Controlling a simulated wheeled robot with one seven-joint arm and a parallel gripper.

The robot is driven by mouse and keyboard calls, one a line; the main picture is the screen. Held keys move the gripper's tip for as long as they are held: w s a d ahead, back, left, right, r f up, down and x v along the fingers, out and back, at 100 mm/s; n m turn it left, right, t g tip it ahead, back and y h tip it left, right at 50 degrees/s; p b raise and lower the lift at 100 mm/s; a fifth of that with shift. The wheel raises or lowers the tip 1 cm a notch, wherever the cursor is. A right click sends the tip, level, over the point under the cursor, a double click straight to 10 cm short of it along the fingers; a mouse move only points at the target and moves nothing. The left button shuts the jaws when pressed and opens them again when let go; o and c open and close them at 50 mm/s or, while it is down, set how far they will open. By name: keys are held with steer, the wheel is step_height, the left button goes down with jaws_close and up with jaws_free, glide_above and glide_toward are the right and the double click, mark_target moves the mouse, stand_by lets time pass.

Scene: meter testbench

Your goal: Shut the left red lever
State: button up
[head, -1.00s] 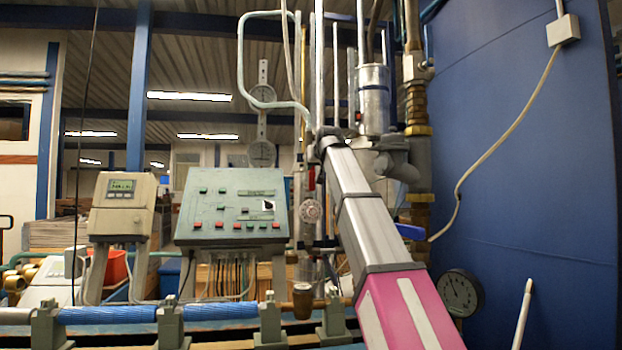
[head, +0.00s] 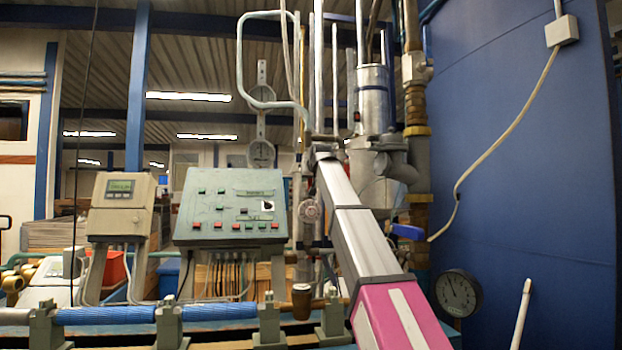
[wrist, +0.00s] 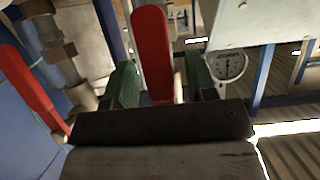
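In the wrist view a red lever (wrist: 151,45) stands between the two green-tipped fingers of my gripper (wrist: 160,64). The fingers are apart, with a visible gap on the lever's right side. The lever's lower end disappears behind the dark gripper body. I cannot tell whether the left finger touches it. A second red lever (wrist: 30,88) slants along the left edge of the wrist view, outside the fingers. In the head view my gripper (head: 323,150) is at the pipework and small; its fingers are not clear. Neither red lever is clearly visible there.
A green control panel (head: 230,208) and a meter box (head: 121,206) stand left of my arm. Vertical pipes, a blue-handled valve (head: 407,232) and a pressure gauge (head: 458,293) are close on the right, before a blue wall (head: 540,200). A round gauge (wrist: 228,66) shows in the wrist view.

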jaws_close()
steer(key=shift+d, duration=0.1)
steer(key=w+d+r+n+t+h, duration=0.1)
steer(key=d+n+h, duration=0.4)
steer(key=n, duration=0.5)
steer(key=shift+r+t, duration=0.9)
steer(key=shift+r, duration=0.5)
steer(key=shift+d+r, duration=0.1)
steer(key=shift+d, duration=0.05)
steer(key=shift+o, duration=0.6)
jaws_free()
